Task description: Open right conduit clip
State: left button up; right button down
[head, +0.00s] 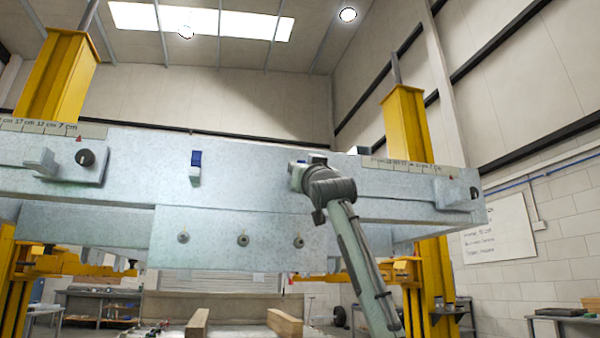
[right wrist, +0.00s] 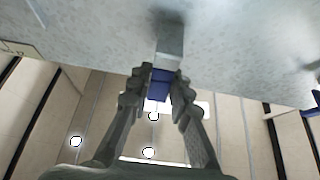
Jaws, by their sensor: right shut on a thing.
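The right conduit clip shows in the right wrist view as a pale grey bracket (right wrist: 169,48) on the frame's face with a blue tab (right wrist: 158,88) at its end. My right gripper (right wrist: 163,79) is shut on the blue tab, one finger on each side. In the head view my right gripper (head: 303,173) is at the front of the beam and hides most of this clip. The left conduit clip (head: 195,168), grey with a blue top, is on the beam further left, with nothing touching it. My left gripper is not in view.
The grey trailer frame (head: 120,210) spans the view, raised between yellow lift posts (head: 407,125). Brackets with black knobs (head: 86,157) and scales (head: 412,169) are near its ends. Several round bolts (head: 242,240) mark the lower plate. Open air lies in front of the beam.

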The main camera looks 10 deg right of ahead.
jog(key=shift+s+t, duration=0.1)
jog(key=shift+t, duration=0.5)
jog(key=c, duration=1.4)
grip_release()
jog(key=v, duration=1.2)
